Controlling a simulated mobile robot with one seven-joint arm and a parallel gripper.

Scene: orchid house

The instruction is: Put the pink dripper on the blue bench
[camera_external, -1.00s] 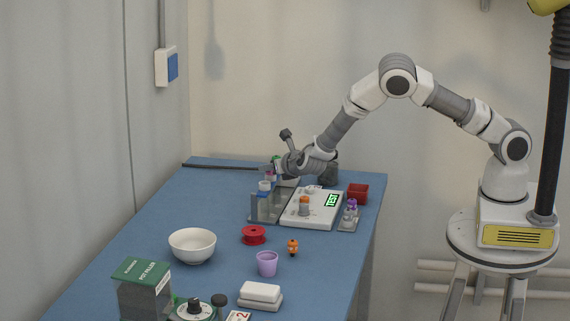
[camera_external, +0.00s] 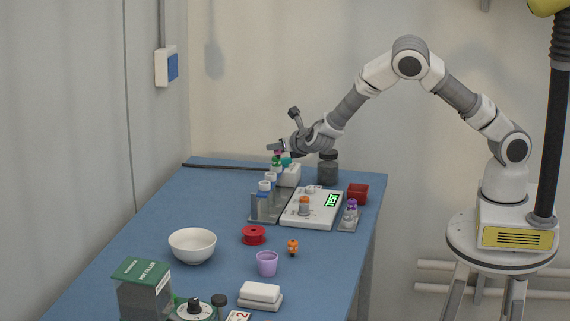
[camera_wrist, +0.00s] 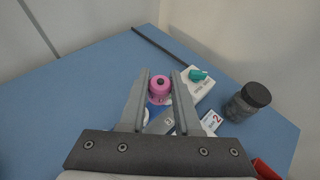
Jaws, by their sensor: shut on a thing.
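My gripper (camera_external: 277,149) is above the far end of the blue bench (camera_external: 215,205), over the back of the grey rack (camera_external: 262,218). In the wrist view, my gripper (camera_wrist: 160,82) is shut on the pink dripper (camera_wrist: 160,87), which sits between the fingertips. In the external view only a small bit of pink shows under the fingers. The dripper appears raised above the rack.
A white device with a teal knob (camera_wrist: 197,76) and a dark jar (camera_external: 328,168) stand at the back. The white tester (camera_external: 318,215), red spool (camera_external: 254,235), white bowl (camera_external: 192,246) and purple cup (camera_external: 267,263) are nearer. The bench's left side is mostly clear.

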